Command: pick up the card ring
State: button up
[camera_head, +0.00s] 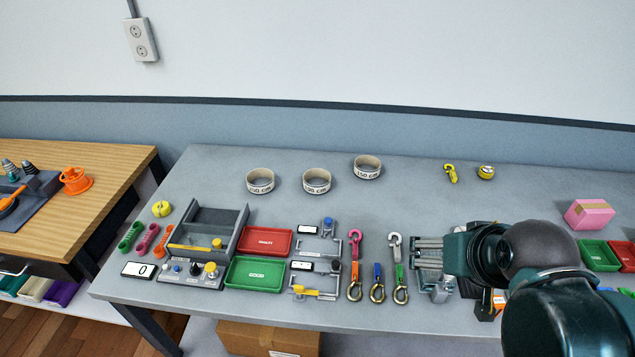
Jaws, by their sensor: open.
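Three pale beige rings with printed labels stand at the back of the grey table: a left ring (260,188), a middle ring (316,188) and a right ring (367,173), set a little farther back. They look like card rings; I cannot tell which one the task names. My gripper (422,252) is at the front right of the table, well to the right of and nearer than the rings. It is open, and I see nothing held in it. My arm hides part of the table behind and below it.
Several hook straps (355,281) lie just left of my gripper. Red (265,231) and green (240,284) trays and a grey divided box (236,221) stand farther left. A yellow hook (450,172), tape roll (486,172) and pink box (589,207) lie right. The table around the rings is clear.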

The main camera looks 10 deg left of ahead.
dwell(0.3)
jog(key=w+a+r+m+g+p, duration=0.15)
jog(key=w+a, duration=0.25)
jog(key=w, duration=0.4)
jog(key=w+a+r+m+h+p, duration=0.1)
jog(key=w+a+r+p, duration=0.2)
jog(key=w, duration=0.5)
jog(key=w+a+r+m+g+p, duration=0.1)
jog(key=w+a+m+p, duration=0.1)
jog(key=w+a, duration=0.45)
jog(key=w+a+f+m+g+h+p, duration=0.1)
jog(key=w+a+f+m+p, duration=0.4)
jog(key=w+a+f, duration=1)
jog(key=shift+w+a+f+g+h, duration=0.35)
jog(key=shift+w+a+h, duration=0.25)
jog(key=shift+w+a, duration=1.4)
jog(key=shift+s+a, duration=0.4)
jog(key=shift+x, duration=1.2)
